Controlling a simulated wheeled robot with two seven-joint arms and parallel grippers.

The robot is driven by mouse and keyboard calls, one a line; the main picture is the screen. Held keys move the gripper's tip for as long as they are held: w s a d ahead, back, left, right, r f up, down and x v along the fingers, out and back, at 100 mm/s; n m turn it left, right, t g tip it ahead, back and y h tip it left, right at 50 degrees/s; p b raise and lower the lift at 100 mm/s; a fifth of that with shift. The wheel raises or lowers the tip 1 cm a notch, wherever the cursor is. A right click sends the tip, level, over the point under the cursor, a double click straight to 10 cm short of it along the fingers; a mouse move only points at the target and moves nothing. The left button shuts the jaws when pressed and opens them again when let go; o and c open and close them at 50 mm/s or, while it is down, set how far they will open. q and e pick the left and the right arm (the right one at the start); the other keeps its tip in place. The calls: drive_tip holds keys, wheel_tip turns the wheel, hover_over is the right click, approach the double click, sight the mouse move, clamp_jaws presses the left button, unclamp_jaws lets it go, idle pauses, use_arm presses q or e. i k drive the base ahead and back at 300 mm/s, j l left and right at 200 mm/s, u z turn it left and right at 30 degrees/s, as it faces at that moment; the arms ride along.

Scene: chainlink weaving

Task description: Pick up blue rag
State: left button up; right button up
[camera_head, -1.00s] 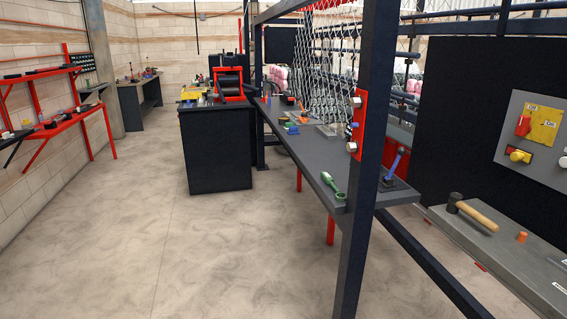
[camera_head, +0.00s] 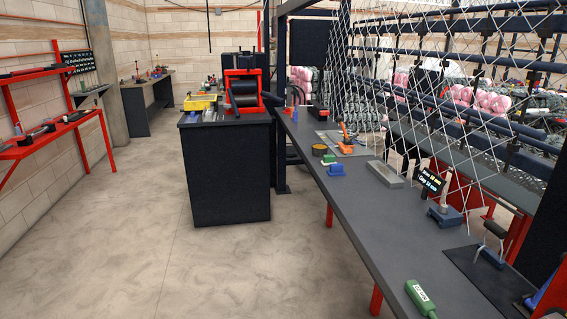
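I cannot clearly make out a blue rag. A small blue item (camera_head: 337,170) lies on the long grey workbench (camera_head: 350,212), beside a small green and white item (camera_head: 328,159). It is too small to tell what it is. Neither of my grippers is in view.
A dark cabinet (camera_head: 229,175) with a red and black roller machine (camera_head: 242,92) and a yellow tray (camera_head: 200,102) stands ahead. Wire mesh (camera_head: 440,90) hangs behind the bench. Red shelves (camera_head: 45,135) line the left wall. The floor (camera_head: 140,240) is clear.

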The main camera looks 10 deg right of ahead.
sight(335, 169)
drive_tip(key=i+j+z, duration=0.1)
drive_tip(key=i+z, duration=0.2)
drive_tip(key=i, duration=0.2)
drive_tip(key=i+j+z, duration=0.25)
drive_tip(key=i, duration=0.25)
drive_tip(key=i+j+z, duration=0.3)
drive_tip(key=i, duration=0.2)
drive_tip(key=i+j+z, duration=0.2)
drive_tip(key=z, duration=0.2)
drive_tip(key=i+j+z, duration=0.25)
drive_tip(key=z, duration=0.15)
drive_tip(key=i+j+z, duration=0.2)
drive_tip(key=j+z, duration=0.2)
drive_tip(key=i+j+z, duration=0.1)
drive_tip(key=j+z, duration=1.2)
drive_tip(key=j, duration=0.35)
